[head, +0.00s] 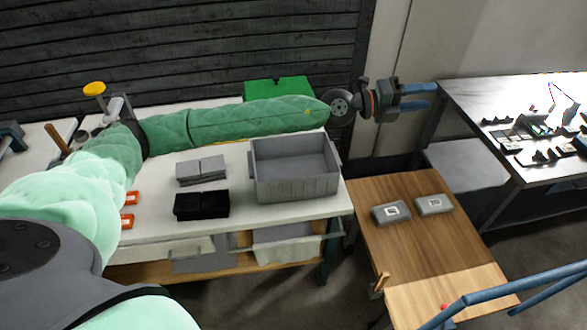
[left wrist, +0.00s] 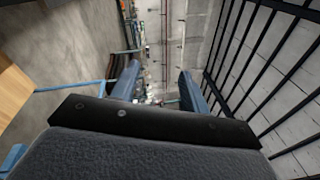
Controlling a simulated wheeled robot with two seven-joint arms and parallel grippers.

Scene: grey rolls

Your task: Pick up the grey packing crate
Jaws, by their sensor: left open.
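The grey packing crate (head: 296,188) stands upright on the white table, near its right end, and looks empty. Small grips stick out at its left and right sides. My left arm, in a green padded sleeve, reaches across behind the crate. My left gripper (head: 432,96) is beyond the crate to the upper right, open and empty, with blue fingers pointing right. In the left wrist view the two fingers (left wrist: 160,84) stand apart with nothing between them, and the crate does not show there. My right gripper is not in view.
The white table (head: 235,225) also holds grey packs (head: 201,169), black packs (head: 201,205) and a green box (head: 278,90) behind my arm. A wooden table (head: 410,250) with two grey packages stands to the right. A cluttered bench (head: 470,100) is at far right.

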